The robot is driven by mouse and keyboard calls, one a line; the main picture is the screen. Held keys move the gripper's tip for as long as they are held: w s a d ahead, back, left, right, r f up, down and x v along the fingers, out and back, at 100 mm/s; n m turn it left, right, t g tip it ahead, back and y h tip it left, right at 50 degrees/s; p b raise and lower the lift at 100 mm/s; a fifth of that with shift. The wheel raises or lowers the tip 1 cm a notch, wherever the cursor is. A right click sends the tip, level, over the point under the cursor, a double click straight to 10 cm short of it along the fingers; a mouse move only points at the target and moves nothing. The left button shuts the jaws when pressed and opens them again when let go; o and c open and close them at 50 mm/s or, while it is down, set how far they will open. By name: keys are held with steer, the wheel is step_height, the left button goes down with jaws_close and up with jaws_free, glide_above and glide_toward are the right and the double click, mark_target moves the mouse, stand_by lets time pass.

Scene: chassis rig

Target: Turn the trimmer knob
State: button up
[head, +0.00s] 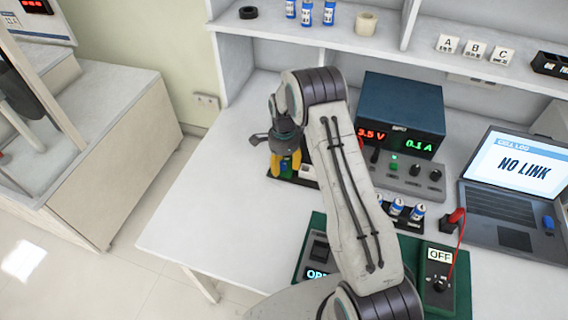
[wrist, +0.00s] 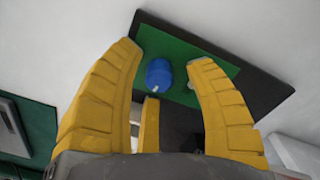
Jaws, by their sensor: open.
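The blue round knob (wrist: 159,75), which looks like the trimmer knob, sits on a green board (wrist: 180,47) in a dark tray (wrist: 262,90) in the wrist view. My gripper (wrist: 163,57) is open above the board, with its yellow fingers on either side of the knob and apart from it. In the head view my gripper (head: 286,163) points down over the tray at the left of the bench, and the fingers hide most of the board. A small pale part beside the right fingertip is partly hidden.
A blue power supply (head: 402,112) reading 3.5 V and 0.1 A stands behind my arm. A laptop (head: 515,185) showing NO LINK is at the right. Several blue-and-white cells (head: 397,207) and a green mat (head: 462,272) lie nearer. The bench's left front is clear.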

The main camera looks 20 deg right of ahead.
mark_target(284, 162)
steer(key=shift+r, duration=0.1)
step_height(284, 162, up, 12)
stand_by(0.7)
stand_by(0.5)
steer(key=s+f+n+g, duration=0.3)
steer(key=s+n, duration=0.9)
steer(key=n, duration=0.2)
steer(key=s+r+n+t, duration=0.3)
steer(key=s+r+t, duration=0.4)
steer(key=s+r, duration=1.2)
steer(key=shift+s+r, duration=0.25)
steer(key=shift+s, duration=0.4)
